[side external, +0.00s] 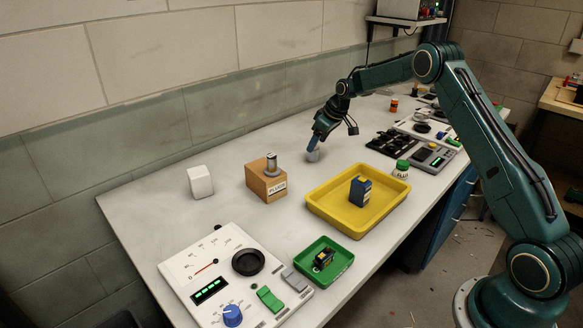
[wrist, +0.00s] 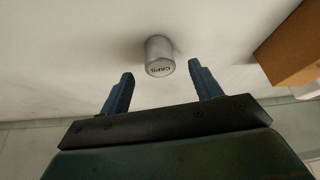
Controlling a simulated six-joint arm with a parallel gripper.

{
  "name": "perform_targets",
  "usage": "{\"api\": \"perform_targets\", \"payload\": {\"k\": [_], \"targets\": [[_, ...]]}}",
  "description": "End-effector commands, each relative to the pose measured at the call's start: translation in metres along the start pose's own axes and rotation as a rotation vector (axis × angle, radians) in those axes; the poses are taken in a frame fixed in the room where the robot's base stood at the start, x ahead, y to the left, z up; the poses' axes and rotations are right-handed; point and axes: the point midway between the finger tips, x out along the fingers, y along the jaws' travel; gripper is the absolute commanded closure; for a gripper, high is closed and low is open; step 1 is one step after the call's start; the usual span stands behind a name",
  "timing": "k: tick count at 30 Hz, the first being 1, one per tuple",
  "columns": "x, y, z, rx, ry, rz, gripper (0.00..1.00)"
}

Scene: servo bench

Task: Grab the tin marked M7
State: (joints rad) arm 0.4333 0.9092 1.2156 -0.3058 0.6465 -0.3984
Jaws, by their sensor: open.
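No tin that I can read as M7 shows. In the wrist view a grey tin marked CAPS (wrist: 160,57) stands on the bench, just beyond the fingertips and centred between them. In the side view this grey tin (side external: 313,156) is partly hidden by my gripper (side external: 315,143). My gripper also shows in the wrist view (wrist: 162,80); its two fingers are apart with nothing between them. A second metal tin (side external: 271,161) stands upright on a brown box (side external: 267,183); its marking is too small to read.
A yellow tray (side external: 326,206) holds a dark blue box (side external: 360,190). A green tray (side external: 340,268) holds a small part. A white block (side external: 200,182) stands left of the brown box, which shows in the wrist view (wrist: 290,50).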

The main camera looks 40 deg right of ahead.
Motion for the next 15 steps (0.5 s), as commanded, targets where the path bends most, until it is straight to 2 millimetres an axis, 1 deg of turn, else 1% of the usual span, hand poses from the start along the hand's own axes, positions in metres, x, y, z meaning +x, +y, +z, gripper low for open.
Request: {"api": "perform_targets", "payload": {"k": [5, 10, 15], "targets": [[0.013, 0.0, 0.001, 0.0, -0.001, -0.001, 0.36], [0.033, 0.0, 0.001, 0.0, -0.001, -0.001, 0.36], [0.047, 0.0, 0.001, 0.0, 0.0, -0.001, 0.36]]}}
